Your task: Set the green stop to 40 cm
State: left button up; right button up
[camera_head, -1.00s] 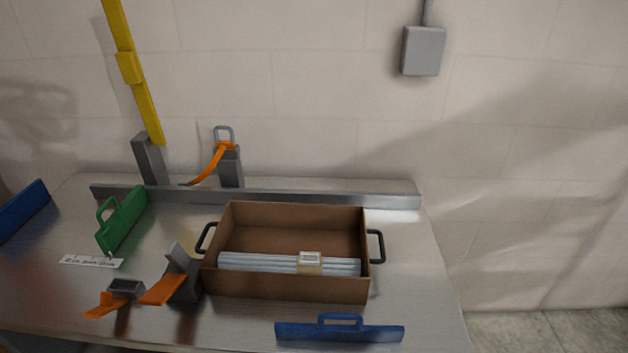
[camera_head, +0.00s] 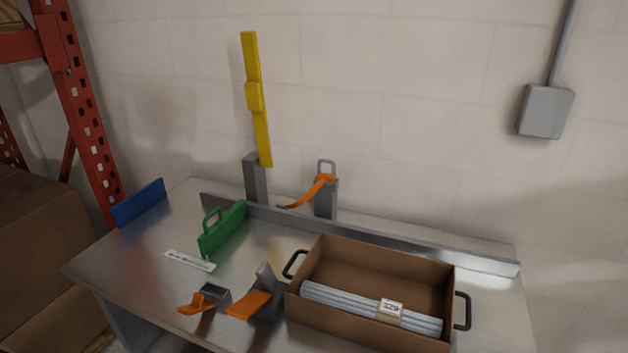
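The green stop (camera_head: 223,231) is an upright plate with a loop handle. It stands on the left part of the metal bench, its far end near the back rail (camera_head: 385,236). A white printed scale strip (camera_head: 190,260) lies on the bench just in front of it; its figures are too small to read. Neither of my grippers is in view.
A brown box (camera_head: 370,330) with black handles and banded grey rods (camera_head: 345,300) stands on the right of the bench (camera_head: 140,268). Orange-levered clamps (camera_head: 253,303) sit in front. A blue plate (camera_head: 140,202) stands at the left end. A yellow arm (camera_head: 256,95) rises behind. Red racking (camera_head: 75,110) stands left.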

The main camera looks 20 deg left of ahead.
aim_at(213, 237)
jog(key=k+j, duration=0.1)
jog(key=j, duration=0.35)
jog(key=k+j, duration=0.15)
jog(key=j, duration=0.25)
jog(key=k+j, duration=0.1)
jog(key=j, duration=0.35)
